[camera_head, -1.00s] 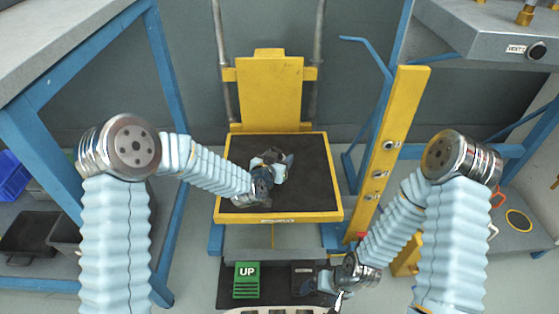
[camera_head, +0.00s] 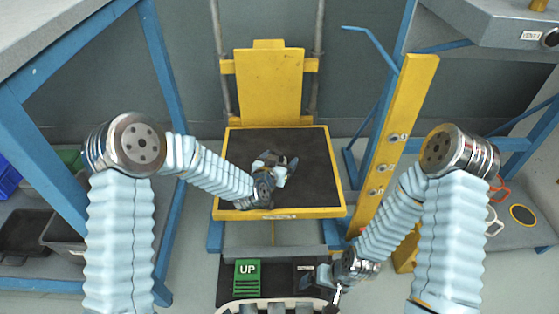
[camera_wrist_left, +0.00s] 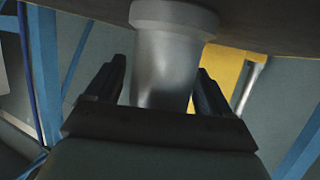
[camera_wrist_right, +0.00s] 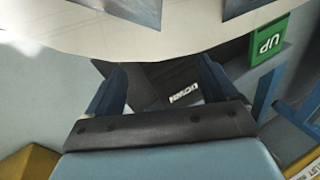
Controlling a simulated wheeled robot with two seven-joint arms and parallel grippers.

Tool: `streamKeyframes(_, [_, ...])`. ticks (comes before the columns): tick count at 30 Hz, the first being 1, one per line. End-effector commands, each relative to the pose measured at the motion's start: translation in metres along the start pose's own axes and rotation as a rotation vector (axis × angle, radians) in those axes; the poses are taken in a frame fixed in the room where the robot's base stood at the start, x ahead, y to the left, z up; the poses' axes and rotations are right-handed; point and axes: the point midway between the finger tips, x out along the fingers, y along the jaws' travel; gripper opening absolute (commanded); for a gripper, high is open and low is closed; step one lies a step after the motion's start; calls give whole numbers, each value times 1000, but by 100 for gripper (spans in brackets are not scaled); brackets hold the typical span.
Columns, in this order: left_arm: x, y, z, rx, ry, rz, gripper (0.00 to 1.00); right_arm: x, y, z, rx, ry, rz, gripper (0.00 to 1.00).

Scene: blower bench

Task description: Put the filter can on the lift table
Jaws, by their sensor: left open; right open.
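The filter can, a grey metal cylinder with a wider flange (camera_wrist_left: 165,70), shows close up in the left wrist view. Its flanged end is against the dark top of the lift table, and it appears to stand there. My left gripper (camera_head: 280,168) is low over the lift table (camera_head: 235,160), a black top in a yellow frame. Its two fingers are open, one on each side of the can, with visible gaps. In the head view the gripper largely hides the can. My right gripper (camera_wrist_right: 162,78) is open and empty, low in front of the table near the dark pedal.
A green UP pedal (camera_head: 247,278) and a dark pedal with white lettering (camera_wrist_right: 184,94) lie on a black base before the lift table. A yellow post (camera_head: 398,130) stands to the right. Blue-framed benches flank both sides; black bins (camera_head: 25,232) sit at lower left.

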Motion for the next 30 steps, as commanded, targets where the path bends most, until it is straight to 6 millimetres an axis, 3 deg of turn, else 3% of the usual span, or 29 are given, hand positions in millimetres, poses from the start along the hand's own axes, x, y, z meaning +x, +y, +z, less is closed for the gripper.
streamKeyframes(5, [-8, 0, -4, 1, 0, 1, 82, -2, -1, 0, 0, 0, 0, 86])
streamKeyframes(19, [-105, 0, -4, 1, 0, 1, 82, -14, -5, 0, -1, -4, 0, 86])
streamKeyframes(24, [-120, 0, -3, 0, 0, 1, 82, -15, -6, 0, -1, -4, 0, 86])
streamKeyframes(30, [-122, 0, -2, 0, 0, 0, 82, -15, -6, 0, -1, -4, 0, 86])
